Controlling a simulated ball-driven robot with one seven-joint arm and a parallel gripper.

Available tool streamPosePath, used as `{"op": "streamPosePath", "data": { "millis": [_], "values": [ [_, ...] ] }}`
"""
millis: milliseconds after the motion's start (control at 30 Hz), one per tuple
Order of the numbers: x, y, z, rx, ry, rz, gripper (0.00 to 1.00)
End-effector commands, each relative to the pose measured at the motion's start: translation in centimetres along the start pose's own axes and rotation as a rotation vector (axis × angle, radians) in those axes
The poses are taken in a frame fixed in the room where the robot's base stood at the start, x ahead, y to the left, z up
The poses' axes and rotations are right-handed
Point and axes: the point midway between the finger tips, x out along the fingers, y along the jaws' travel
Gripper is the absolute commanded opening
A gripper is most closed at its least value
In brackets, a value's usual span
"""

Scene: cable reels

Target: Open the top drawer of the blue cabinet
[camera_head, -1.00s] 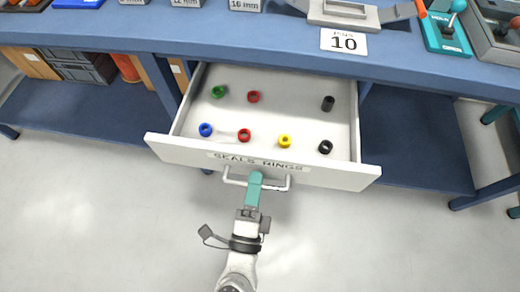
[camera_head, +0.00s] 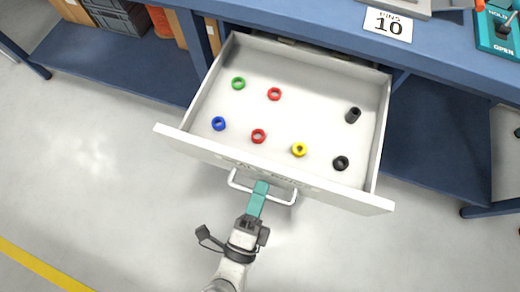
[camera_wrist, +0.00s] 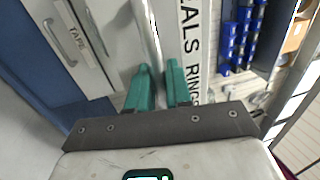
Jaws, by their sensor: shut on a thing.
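A white drawer (camera_head: 300,75) under a blue bench stands pulled well out, its inside showing in the head view. Its front carries a label, which reads "SEALS RINGS" in the wrist view (camera_wrist: 190,45), and a light bar handle (camera_head: 282,202). My gripper (camera_head: 261,188) has teal fingers and is shut on the handle, near its middle. In the wrist view the fingers (camera_wrist: 163,82) sit on either side of the pale handle bar (camera_wrist: 148,35).
The blue bench top (camera_head: 340,32) runs above the drawer and bears a "PINS 10" sign (camera_head: 387,24). Lower blue shelves (camera_head: 120,65) lie on both sides. The wrist view shows another handled front labelled "TAPE" (camera_wrist: 78,38). The grey floor (camera_head: 90,165) in front is clear.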

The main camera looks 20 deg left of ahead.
Motion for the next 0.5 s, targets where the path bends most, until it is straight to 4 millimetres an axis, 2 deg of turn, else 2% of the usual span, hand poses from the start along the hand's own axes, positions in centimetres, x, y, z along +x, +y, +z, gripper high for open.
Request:
{"op": "streamPosePath", "data": {
  "millis": [33, 200, 500],
  "values": [
    [-0.04, 0.09, 0.01, 0.0, -0.001, 0.002, 0.2],
    [-0.02, 0.06, 0.01, 0.0, -0.001, 0.002, 0.35],
    [-0.39, 0.1, 0.01, -0.001, -0.001, 0.002, 0.35]
  ]
}}
